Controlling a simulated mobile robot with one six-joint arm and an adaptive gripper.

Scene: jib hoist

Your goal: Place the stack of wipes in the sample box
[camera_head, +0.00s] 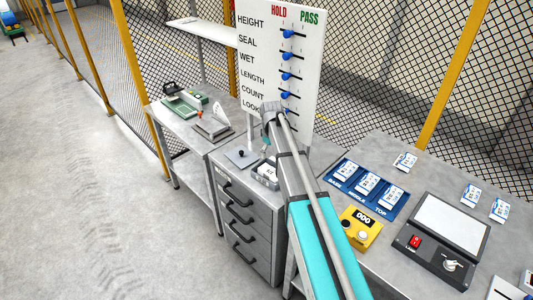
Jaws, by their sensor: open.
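Several white-and-blue wipes packs (369,184) lie in a blue tray (395,211) marked BASE, MIDDLE and TOP on the right bench. A small grey open box (262,183), which looks like the sample box, stands on the drawer cabinet. Something white shows inside it, too small to tell whether it is wipes. My arm crosses the middle of the view and bends down at its far end. My gripper (268,154) appears small just above the box, open, and partly hidden by my arm. I cannot tell whether it touches anything.
Loose packs (471,195) lie at the right of the bench. A HOLD/PASS board (270,60) with blue sliders rises behind the cabinet (245,215). A green tray (182,106) lies on the left bench. Floor at left is clear.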

